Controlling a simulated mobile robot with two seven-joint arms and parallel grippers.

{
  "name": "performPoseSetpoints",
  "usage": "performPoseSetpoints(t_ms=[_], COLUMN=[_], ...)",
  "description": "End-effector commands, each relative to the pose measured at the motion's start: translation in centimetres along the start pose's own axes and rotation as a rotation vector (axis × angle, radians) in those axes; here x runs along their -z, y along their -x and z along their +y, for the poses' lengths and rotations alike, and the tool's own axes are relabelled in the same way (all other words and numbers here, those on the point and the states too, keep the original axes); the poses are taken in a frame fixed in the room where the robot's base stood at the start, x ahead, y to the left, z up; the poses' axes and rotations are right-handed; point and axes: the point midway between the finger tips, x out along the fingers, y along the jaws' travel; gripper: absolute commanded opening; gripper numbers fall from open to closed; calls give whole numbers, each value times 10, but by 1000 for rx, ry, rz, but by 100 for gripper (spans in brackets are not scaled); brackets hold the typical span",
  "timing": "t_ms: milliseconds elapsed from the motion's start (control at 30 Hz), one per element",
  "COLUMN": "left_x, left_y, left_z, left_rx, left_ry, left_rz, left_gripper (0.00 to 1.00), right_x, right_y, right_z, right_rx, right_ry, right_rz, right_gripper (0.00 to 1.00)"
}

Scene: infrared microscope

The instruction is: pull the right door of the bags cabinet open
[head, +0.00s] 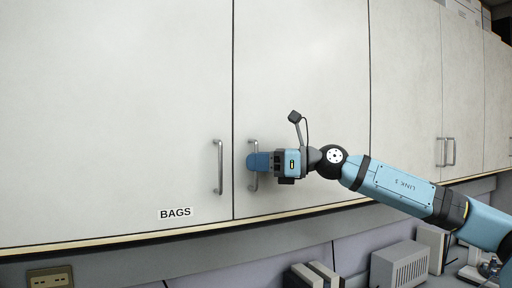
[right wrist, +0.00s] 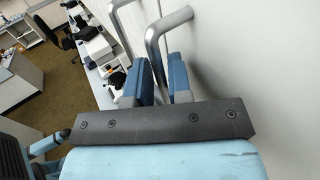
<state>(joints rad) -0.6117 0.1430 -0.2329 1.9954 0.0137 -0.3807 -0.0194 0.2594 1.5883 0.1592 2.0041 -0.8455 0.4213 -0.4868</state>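The bags cabinet carries a BAGS label (head: 176,212) low on its left door (head: 120,110). Its right door (head: 300,70) looks flush with the left one, with a thin dark seam between them. The right door's upright metal handle (head: 253,183) is partly hidden by my right gripper (head: 257,162). In the right wrist view the blue fingers (right wrist: 163,82) are close together on both sides of this handle (right wrist: 155,43), which runs down between them. The left door's handle (head: 218,167) is free, just left of the gripper. My left gripper is not in view.
More cabinet doors (head: 405,70) with handles continue to the right. Below the cabinet stand a grey box-shaped device (head: 400,265) and other equipment on a bench. A wall socket (head: 50,277) is at lower left. The space before the doors looks clear except for my right arm.

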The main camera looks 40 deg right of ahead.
Motion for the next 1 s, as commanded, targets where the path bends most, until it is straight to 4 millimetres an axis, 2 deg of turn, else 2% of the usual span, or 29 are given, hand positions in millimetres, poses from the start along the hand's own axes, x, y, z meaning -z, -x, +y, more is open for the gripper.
performPoseSetpoints(t_ms=[400,500,800,1000], left_x=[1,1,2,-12], left_y=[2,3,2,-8], left_z=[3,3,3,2], left_rx=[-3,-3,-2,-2], left_ry=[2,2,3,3], left_rz=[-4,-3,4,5], left_gripper=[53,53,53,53], right_x=[1,1,2,5], right_y=[-3,-3,-2,7], right_z=[0,0,2,12], right_rx=[2,2,-3,-36], right_ry=[-1,-1,-2,0], right_rz=[0,0,-2,-6], right_gripper=[19,0,0,0])
